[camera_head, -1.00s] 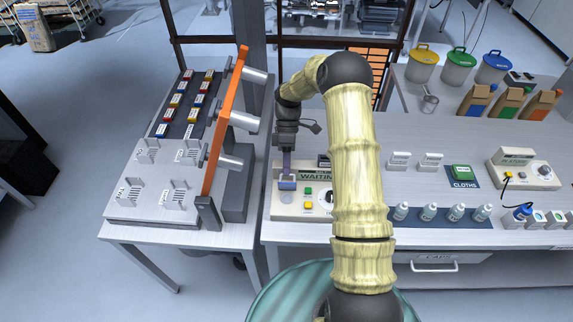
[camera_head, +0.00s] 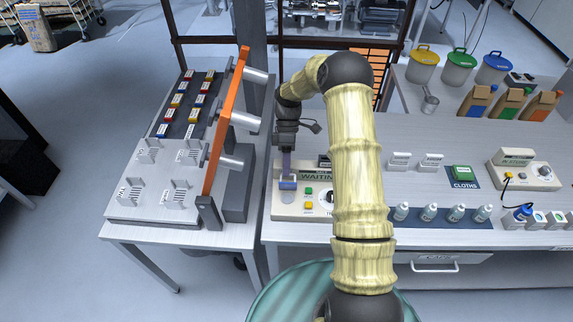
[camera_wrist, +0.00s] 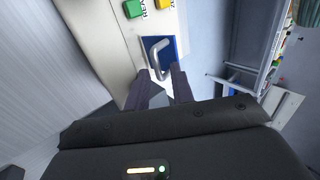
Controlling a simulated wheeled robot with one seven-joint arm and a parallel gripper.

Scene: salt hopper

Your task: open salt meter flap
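The salt meter (camera_head: 318,205) is a cream box on the bench with a display reading "WAITING", green and yellow buttons and a dial, partly hidden by my arm. Its blue flap (camera_head: 288,185) is at the left end and also shows in the wrist view (camera_wrist: 174,46) with a silver loop handle (camera_wrist: 157,54). My gripper (camera_wrist: 160,74) has its two dark fingers apart, with the handle's near end between or just beyond the tips. I cannot tell whether they touch it. In the head view my gripper (camera_head: 287,165) comes down from above onto the flap.
An orange upright panel (camera_head: 226,120) with grey cylinders stands close left of the meter. Small bottles (camera_head: 429,212), a cloths box (camera_head: 463,174) and another device (camera_head: 522,174) are to the right. Lidded buckets (camera_head: 459,65) stand at the back right.

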